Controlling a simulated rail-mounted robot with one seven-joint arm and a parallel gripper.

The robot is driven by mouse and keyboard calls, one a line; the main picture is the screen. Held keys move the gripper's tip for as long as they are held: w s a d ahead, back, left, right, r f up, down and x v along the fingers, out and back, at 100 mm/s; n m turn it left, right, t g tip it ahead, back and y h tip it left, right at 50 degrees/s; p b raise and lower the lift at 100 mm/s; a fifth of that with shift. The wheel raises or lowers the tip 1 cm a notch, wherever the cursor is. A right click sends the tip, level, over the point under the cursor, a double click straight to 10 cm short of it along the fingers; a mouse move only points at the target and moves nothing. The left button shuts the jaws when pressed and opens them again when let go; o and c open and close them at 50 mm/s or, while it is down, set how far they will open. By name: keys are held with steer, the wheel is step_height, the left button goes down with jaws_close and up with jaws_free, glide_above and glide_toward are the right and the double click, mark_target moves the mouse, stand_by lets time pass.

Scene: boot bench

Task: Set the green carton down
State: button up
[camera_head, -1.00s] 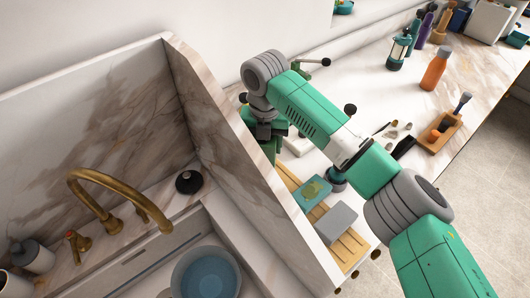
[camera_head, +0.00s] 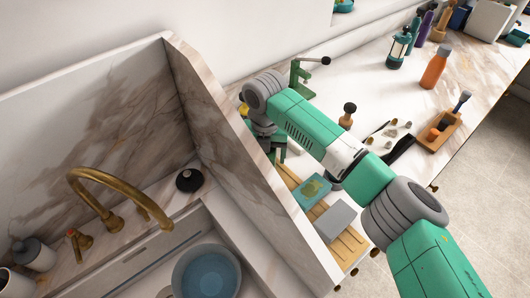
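My gripper (camera_head: 274,146) is low behind the marble partition, at the end of my green and grey arm. My own wrist and the partition's edge cover much of it. Its fingertips and anything between them cannot be made out. A dark green shape shows beside the wrist; I cannot tell whether it is the green carton or part of my gripper. A flat teal box with a yellow-green patch (camera_head: 314,189) lies on a slatted wooden rack (camera_head: 349,245), to the lower right of my gripper and apart from it.
A grey block (camera_head: 336,220) lies on the rack beside the teal box. A green lever press (camera_head: 300,78) stands behind my arm. An orange bottle (camera_head: 434,67), a lantern (camera_head: 397,48) and a wooden tool caddy (camera_head: 438,131) stand to the right. The marble partition (camera_head: 250,165) separates the sink side.

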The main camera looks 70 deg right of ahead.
step_height(320, 180, up, 12)
steer(key=shift+r+b, duration=0.2)
steer(key=shift+b, duration=0.75)
